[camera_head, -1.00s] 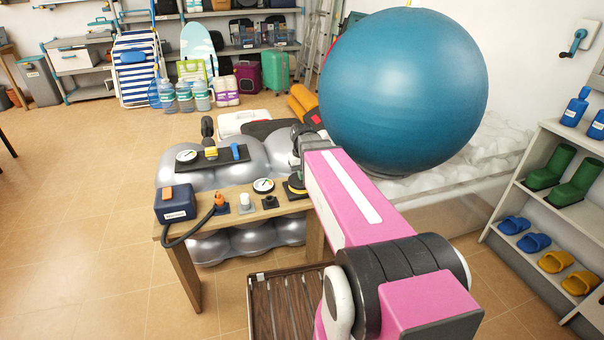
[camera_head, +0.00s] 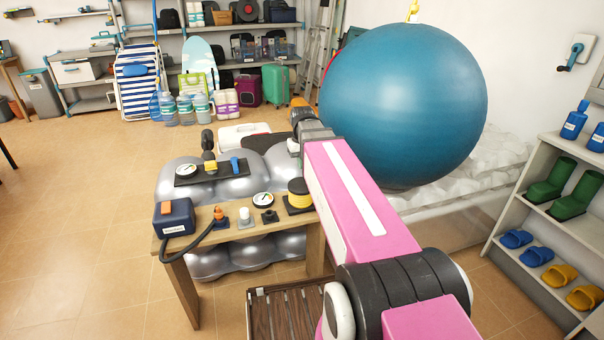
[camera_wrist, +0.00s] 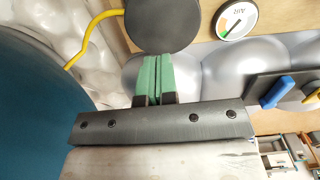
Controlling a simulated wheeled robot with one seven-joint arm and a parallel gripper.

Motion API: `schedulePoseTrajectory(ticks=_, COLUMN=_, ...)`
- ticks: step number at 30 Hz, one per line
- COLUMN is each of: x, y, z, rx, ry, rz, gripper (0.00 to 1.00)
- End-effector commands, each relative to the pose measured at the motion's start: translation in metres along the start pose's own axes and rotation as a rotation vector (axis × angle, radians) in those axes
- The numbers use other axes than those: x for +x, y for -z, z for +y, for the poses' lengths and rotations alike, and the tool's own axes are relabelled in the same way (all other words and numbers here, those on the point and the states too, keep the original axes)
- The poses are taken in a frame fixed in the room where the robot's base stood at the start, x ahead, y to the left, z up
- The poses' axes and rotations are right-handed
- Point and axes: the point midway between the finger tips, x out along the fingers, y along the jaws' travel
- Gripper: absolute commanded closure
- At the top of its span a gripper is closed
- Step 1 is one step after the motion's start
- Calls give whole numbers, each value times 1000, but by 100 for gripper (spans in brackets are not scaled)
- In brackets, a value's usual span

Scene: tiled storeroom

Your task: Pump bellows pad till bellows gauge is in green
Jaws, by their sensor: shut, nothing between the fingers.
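The bellows pad (camera_head: 299,195), yellow-sided with a dark round top, stands raised at the right end of the wooden bench. Its dark disc (camera_wrist: 163,24) shows at the top of the wrist view. The round white bellows gauge (camera_head: 263,200) sits beside it and also shows in the wrist view (camera_wrist: 237,18). It has coloured marks, but I cannot tell the needle's zone for sure. My gripper (camera_wrist: 153,60) has green fingers, shut and empty. Its tips appear at the disc's edge in the wrist view; I cannot tell whether they touch. The fingers are hidden in the head view.
A large blue ball (camera_head: 403,105) rests on a white bed right of the bench. A blue box (camera_head: 174,217) with a hose stands at the bench's left end. Silver cushions (camera_head: 232,185) lie behind, with another gauge (camera_head: 187,170) and blue lever (camera_head: 234,165).

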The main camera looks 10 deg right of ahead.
Motion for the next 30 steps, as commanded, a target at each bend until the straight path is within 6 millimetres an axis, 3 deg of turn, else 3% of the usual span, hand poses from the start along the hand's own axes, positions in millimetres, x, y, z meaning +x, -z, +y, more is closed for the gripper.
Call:
schedulePoseTrajectory(ticks=9, x=-24, y=0, z=0, rx=0, ry=0, rz=0, gripper=100)
schedulePoseTrajectory(ticks=30, x=-25, y=0, z=0, rx=0, ry=0, rz=1, gripper=100)
